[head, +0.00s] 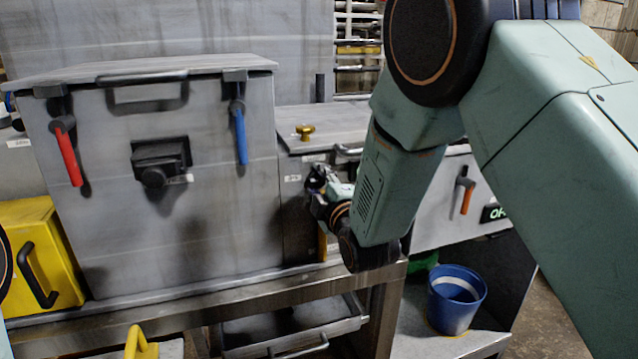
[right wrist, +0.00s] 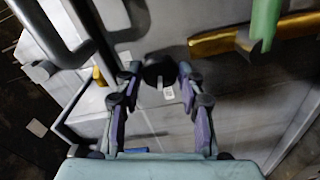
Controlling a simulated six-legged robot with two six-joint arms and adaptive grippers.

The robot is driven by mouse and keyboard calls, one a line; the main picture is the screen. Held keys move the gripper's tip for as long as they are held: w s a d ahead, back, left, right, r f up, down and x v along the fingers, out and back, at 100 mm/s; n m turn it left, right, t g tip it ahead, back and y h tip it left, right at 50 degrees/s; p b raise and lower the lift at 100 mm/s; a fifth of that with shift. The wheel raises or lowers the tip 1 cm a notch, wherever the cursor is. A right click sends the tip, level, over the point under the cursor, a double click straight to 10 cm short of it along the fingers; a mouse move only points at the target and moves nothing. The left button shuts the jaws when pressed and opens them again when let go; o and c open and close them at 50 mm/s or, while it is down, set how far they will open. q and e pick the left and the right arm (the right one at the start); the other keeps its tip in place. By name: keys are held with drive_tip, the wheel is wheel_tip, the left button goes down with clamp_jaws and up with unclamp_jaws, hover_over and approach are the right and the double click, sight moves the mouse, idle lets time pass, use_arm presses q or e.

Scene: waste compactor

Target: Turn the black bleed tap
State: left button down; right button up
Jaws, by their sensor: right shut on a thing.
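The black bleed tap (right wrist: 160,70) shows in the right wrist view as a dark round knob on a grey panel, between my fingertips. My right gripper (right wrist: 158,76) is shut on it, with one finger on each side. In the head view my right gripper (head: 318,182) is at the grey panel right of the big compactor box, and it mostly hides the tap there. The tap's exact turn angle cannot be made out. My left gripper is not in view.
The grey compactor box (head: 215,215) carries a red handle (head: 68,155), a blue handle (head: 240,135) and a black latch (head: 160,162). A brass knob (head: 305,131) sits above my gripper. An orange handle (head: 467,194) and a blue bucket (head: 455,300) are to the right.

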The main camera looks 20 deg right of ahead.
drive_tip(key=shift+d+n, duration=0.1)
drive_tip(key=shift+n, duration=0.7)
drive_tip(key=shift+r, duration=0.15)
drive_tip(key=o, duration=0.8)
drive_tip(key=shift+w, duration=0.1)
drive_tip(key=o, duration=0.4)
drive_tip(key=shift+d+f, duration=0.1)
drive_tip(key=shift+f, duration=0.1)
drive_tip(key=shift+c, duration=0.2)
drive_tip(key=shift+s, duration=0.65)
drive_tip(key=s, duration=1.1)
